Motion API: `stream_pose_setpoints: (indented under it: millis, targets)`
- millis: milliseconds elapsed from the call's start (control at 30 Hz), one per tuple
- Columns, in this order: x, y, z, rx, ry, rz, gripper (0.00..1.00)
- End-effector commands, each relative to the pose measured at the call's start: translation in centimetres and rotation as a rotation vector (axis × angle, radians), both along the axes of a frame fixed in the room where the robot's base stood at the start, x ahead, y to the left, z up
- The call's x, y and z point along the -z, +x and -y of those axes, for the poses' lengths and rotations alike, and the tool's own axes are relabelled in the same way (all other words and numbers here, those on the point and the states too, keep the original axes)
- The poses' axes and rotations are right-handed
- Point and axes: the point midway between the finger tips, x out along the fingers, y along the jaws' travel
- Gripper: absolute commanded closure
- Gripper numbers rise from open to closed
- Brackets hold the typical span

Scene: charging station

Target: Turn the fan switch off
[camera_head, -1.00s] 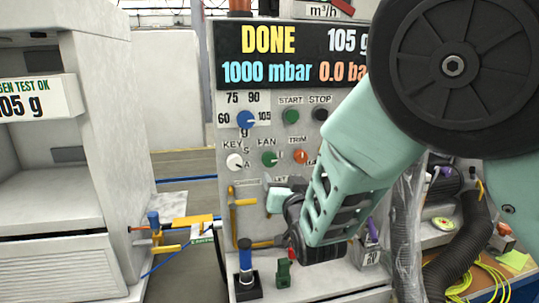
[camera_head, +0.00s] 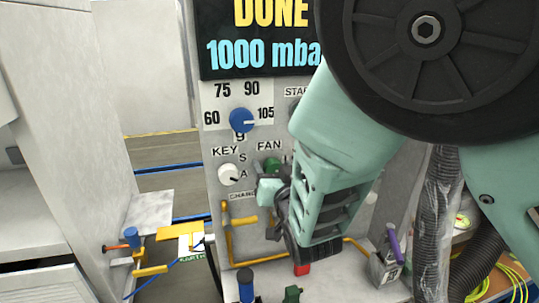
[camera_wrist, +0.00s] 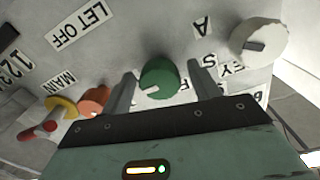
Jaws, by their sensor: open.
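The fan switch is a round green knob (camera_head: 270,163) under the FAN label on the charging panel (camera_head: 240,100). In the head view my gripper (camera_head: 272,180) partly covers it. In the wrist view the green knob (camera_wrist: 158,77) sits between the two fingertips of my gripper (camera_wrist: 163,72), with a gap visible on each side. A pale mark shows on the knob's lower left edge. My gripper is open and holds nothing. Whether the fingertips reach past the knob's face cannot be told.
A white key knob (camera_wrist: 259,42) lies right of my gripper in the wrist view. An orange knob (camera_wrist: 95,101) and a red-and-yellow valve (camera_wrist: 55,115) lie left. A blue knob (camera_head: 242,120) is above. Yellow pipes (camera_head: 229,235) run below my gripper.

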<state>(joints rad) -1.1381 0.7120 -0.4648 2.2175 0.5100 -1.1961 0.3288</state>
Motion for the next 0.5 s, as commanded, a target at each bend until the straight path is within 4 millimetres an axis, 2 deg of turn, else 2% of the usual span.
stream_pose_setpoints:
  millis: [367,400,500]
  targets:
    - [0.02,-0.22,0.04,0.0,0.0,0.0,0.39]
    - [0.02,-0.21,0.04,0.0,0.0,0.0,0.42]
    - [0.02,-0.21,0.04,0.0,0.0,0.0,0.7]
